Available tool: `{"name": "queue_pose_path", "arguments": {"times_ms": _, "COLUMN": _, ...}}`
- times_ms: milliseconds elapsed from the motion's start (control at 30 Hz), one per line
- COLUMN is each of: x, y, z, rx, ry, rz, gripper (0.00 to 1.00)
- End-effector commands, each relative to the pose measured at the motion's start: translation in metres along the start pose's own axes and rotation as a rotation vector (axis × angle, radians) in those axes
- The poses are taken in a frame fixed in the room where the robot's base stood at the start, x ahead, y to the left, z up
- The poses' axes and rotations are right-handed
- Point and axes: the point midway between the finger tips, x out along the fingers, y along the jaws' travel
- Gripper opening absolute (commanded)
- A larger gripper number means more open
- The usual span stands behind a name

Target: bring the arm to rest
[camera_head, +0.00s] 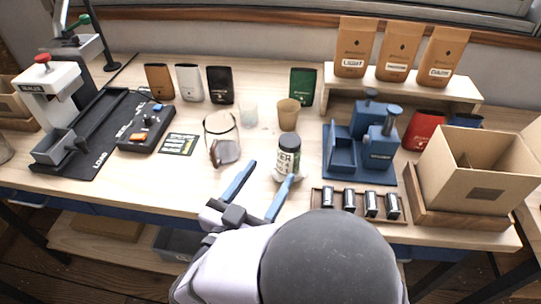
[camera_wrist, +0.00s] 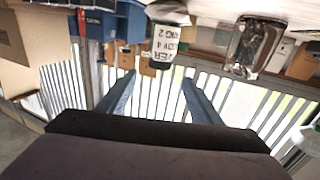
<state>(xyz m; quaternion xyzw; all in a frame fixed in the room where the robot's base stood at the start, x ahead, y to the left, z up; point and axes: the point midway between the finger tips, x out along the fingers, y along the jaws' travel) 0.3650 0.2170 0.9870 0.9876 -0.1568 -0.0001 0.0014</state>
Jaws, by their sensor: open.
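My gripper (camera_head: 261,189) is at the front edge of the bench in the head view, with its two blue fingers spread apart and nothing between them. In the wrist view the gripper (camera_wrist: 157,82) is also open and empty. A dark-lidded jar with a white label (camera_head: 287,157) stands on the bench just beyond the fingertips, apart from them as far as I can tell. The jar also shows in the wrist view (camera_wrist: 168,38).
A blue machine (camera_head: 362,145) and a rack of small dark cylinders (camera_head: 358,203) stand right of my gripper. An open cardboard box (camera_head: 478,165) is at the far right. A black scale-like device (camera_head: 146,127) is at the left. The front left bench top is clear.

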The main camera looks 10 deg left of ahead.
Motion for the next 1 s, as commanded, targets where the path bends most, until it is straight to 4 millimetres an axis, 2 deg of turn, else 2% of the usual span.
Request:
{"name": "queue_pose_path", "arguments": {"times_ms": 167, "x": 0.002, "y": -0.002, "z": 0.001, "rx": 0.013, "ry": -0.015, "rz": -0.007, "gripper": 0.59}}
{"name": "queue_pose_path", "arguments": {"times_ms": 333, "x": 0.013, "y": -0.018, "z": 0.012, "rx": 0.092, "ry": -0.114, "rz": -0.056, "gripper": 0.59}}
{"name": "queue_pose_path", "arguments": {"times_ms": 500, "x": 0.024, "y": -0.054, "z": 0.028, "rx": 0.251, "ry": -0.311, "rz": -0.161, "gripper": 0.59}}
{"name": "queue_pose_path", "arguments": {"times_ms": 667, "x": 0.025, "y": -0.092, "z": 0.037, "rx": 0.402, "ry": -0.516, "rz": -0.269, "gripper": 0.59}}
{"name": "queue_pose_path", "arguments": {"times_ms": 867, "x": 0.014, "y": -0.128, "z": 0.033, "rx": 0.542, "ry": -0.742, "rz": -0.385, "gripper": 0.59}}
{"name": "queue_pose_path", "arguments": {"times_ms": 1000, "x": -0.001, "y": -0.147, "z": 0.022, "rx": 0.625, "ry": -0.913, "rz": -0.465, "gripper": 0.59}}
